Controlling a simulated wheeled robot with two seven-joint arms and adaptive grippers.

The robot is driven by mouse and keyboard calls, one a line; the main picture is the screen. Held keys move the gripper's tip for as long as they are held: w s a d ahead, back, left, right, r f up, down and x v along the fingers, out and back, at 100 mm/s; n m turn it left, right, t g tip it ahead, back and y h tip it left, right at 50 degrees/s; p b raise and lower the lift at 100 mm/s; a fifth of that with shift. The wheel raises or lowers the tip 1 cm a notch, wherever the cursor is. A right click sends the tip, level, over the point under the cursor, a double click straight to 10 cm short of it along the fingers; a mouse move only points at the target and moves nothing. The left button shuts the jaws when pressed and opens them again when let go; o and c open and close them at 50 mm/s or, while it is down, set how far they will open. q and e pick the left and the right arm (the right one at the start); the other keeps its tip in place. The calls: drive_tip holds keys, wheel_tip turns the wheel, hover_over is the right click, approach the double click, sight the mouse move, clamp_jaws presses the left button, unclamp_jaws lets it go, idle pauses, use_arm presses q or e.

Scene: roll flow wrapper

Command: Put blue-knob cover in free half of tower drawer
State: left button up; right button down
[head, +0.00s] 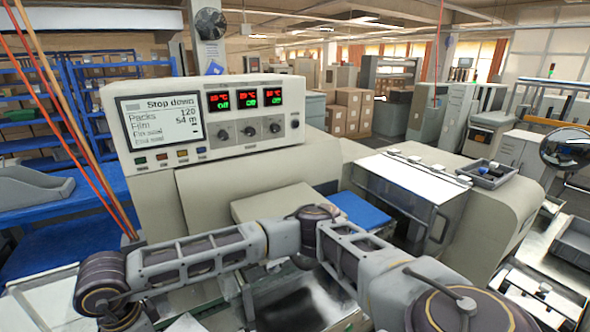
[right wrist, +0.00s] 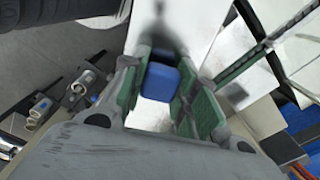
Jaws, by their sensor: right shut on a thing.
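In the right wrist view my right gripper (right wrist: 163,72) has its green-padded fingers on both sides of a blue knob (right wrist: 162,84) and is shut on it. A pale, bright surface shows around and below the knob; I cannot tell how much of it is the cover's plate. Neither gripper shows in the head view, where arm links cross the front. The tower drawer and its free half cannot be made out in either view.
The wrapper machine (head: 235,190) with its display panel (head: 160,118) fills the middle. A blue pad (head: 360,210) lies by its clear guard (head: 405,190). A small grey tray (head: 472,178) with small parts sits on the machine's right top. Blue shelving (head: 85,75) stands at left.

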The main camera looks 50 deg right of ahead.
drive_tip(key=n, duration=0.3)
drive_tip(key=s+n, duration=0.1)
drive_tip(key=shift+a+r+n, duration=0.25)
drive_tip(key=shift+n, duration=0.15)
drive_tip(key=n, duration=0.2)
drive_tip(key=s+n, duration=0.1)
drive_tip(key=n, duration=0.1)
drive_tip(key=shift+a+r, duration=0.2)
drive_tip(key=n, duration=0.2)
drive_tip(key=s+n, duration=0.1)
drive_tip(key=n, duration=0.1)
drive_tip(key=shift+a+r+n, duration=0.15)
drive_tip(key=shift+r+n, duration=0.05)
drive_tip(key=shift+n, duration=0.1)
drive_tip(key=n, duration=0.3)
drive_tip(key=shift+s+a+r, duration=0.1)
drive_tip(key=shift+s+r, duration=0.05)
drive_tip(key=shift+s, duration=0.1)
drive_tip(key=w+d+f+m, duration=0.1)
drive_tip(key=w+d+m, duration=0.1)
drive_tip(key=d, duration=0.8)
drive_tip(key=w+d+f+m, duration=0.1)
drive_tip(key=w+d, duration=0.2)
drive_tip(key=d, duration=0.7)
drive_tip(key=shift+d+f+m, duration=0.15)
drive_tip(key=shift+f+m, duration=0.2)
drive_tip(key=shift+m, duration=0.05)
drive_tip(key=shift+w, duration=0.1)
